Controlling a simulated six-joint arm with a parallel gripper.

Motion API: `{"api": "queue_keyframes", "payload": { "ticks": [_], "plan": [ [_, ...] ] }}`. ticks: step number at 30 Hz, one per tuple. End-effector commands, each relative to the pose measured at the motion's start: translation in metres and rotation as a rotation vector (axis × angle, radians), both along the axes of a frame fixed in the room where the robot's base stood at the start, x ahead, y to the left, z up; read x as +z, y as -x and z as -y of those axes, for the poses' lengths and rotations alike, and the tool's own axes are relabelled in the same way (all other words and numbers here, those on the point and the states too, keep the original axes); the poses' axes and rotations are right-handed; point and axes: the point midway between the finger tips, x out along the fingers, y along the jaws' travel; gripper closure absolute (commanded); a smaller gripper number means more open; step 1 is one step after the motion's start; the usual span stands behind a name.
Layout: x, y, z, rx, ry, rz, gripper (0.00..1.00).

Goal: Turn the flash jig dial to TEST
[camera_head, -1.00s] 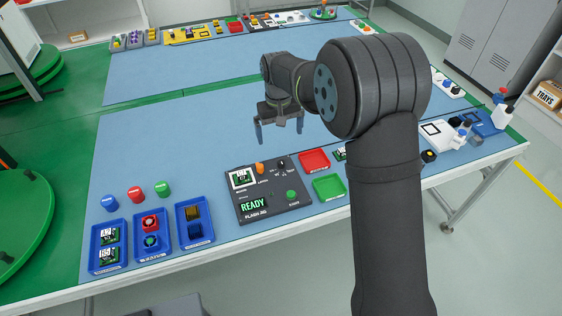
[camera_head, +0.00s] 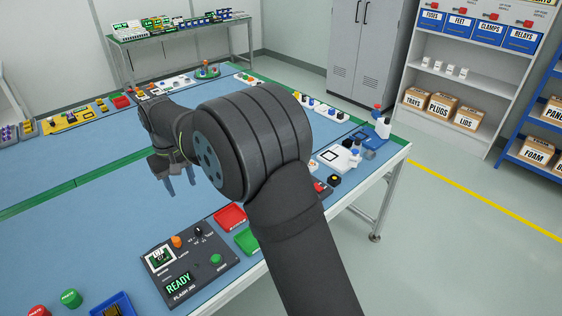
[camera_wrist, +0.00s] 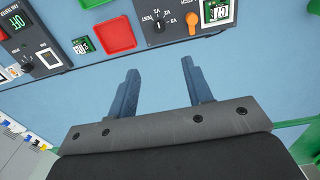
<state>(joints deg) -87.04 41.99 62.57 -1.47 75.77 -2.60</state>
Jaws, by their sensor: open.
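The flash jig (camera_head: 158,292) is a dark grey panel in the lower left of the head view, with a lit READY display, an orange latch (camera_head: 177,242) and a green button (camera_head: 216,259). Its black dial (camera_head: 199,232) is near the far edge; the dial (camera_wrist: 158,24) also shows at the top of the wrist view, with V2 and V3 labels near it. I cannot tell its setting for sure. My gripper (camera_head: 181,188) is open and empty above the blue mat, beyond the jig. In the wrist view, my gripper (camera_wrist: 160,72) stands apart from the dial.
A red tray (camera_head: 230,217) and a green tray (camera_head: 246,241) lie right of the jig. In the wrist view another panel with an OFF display (camera_wrist: 14,22) is at upper left. My arm hides part of the table. Blue mat beyond the jig is clear.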

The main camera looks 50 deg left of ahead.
Motion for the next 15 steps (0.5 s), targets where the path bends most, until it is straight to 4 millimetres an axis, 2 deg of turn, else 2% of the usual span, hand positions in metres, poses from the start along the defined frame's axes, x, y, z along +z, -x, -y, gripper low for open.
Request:
{"api": "queue_keyframes", "payload": {
  "ticks": [4,7,15],
  "plan": [
    [-0.001,0.000,0.000,-0.028,-0.001,-0.001,0.55],
    [-0.003,-0.001,0.000,-0.127,-0.004,-0.003,0.55],
    [-0.012,-0.005,0.001,-0.620,-0.016,-0.016,0.55]
  ]
}}
